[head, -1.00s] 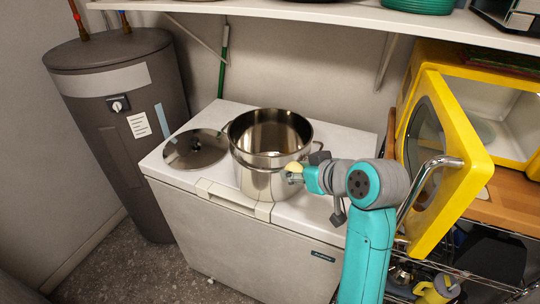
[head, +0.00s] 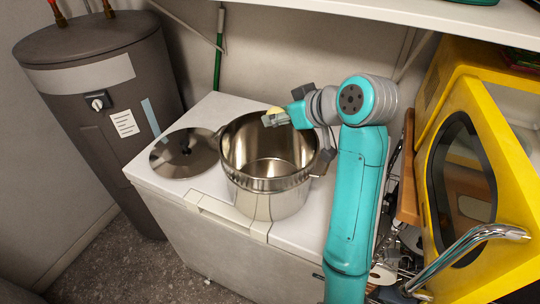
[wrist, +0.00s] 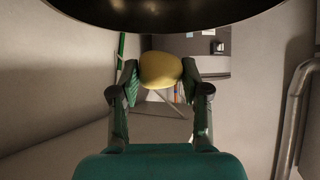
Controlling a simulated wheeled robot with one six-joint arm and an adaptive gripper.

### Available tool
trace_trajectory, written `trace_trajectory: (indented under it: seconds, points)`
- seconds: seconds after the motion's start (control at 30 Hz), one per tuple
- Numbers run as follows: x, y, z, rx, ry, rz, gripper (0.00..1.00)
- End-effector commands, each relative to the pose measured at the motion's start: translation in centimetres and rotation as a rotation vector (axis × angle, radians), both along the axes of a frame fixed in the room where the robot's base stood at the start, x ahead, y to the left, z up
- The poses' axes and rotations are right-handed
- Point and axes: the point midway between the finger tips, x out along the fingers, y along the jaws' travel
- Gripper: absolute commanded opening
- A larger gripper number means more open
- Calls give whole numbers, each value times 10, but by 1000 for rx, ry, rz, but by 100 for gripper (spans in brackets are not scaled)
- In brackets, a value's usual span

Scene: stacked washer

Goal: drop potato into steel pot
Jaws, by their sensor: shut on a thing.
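The steel pot (head: 268,205) stands upright and open on the white chest, and its inside looks empty where I can see it. My gripper (head: 272,118) is at the pot's rim height or above, over the far part of the opening in the head view. It is shut on the yellow potato (head: 275,112). In the wrist view the potato (wrist: 161,70) sits between both fingers of my gripper (wrist: 160,88). The exact height of the potato above the rim is hard to tell.
A pot lid (head: 184,152) lies on the white chest (head: 215,109) left of the pot. A grey tank (head: 105,120) stands at the left. A yellow oven with its door (head: 480,170) open is at the right. A white shelf (head: 400,18) runs above.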

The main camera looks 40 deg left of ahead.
Motion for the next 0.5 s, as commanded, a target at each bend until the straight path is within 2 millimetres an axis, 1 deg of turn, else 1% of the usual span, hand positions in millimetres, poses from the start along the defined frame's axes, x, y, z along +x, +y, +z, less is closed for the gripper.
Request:
trace_trajectory:
  seconds: [0.17,0.5]
  points:
    - [0,0,-9,-1,2,0,5]
    - [0,0,-45,-1,1,-1,5]
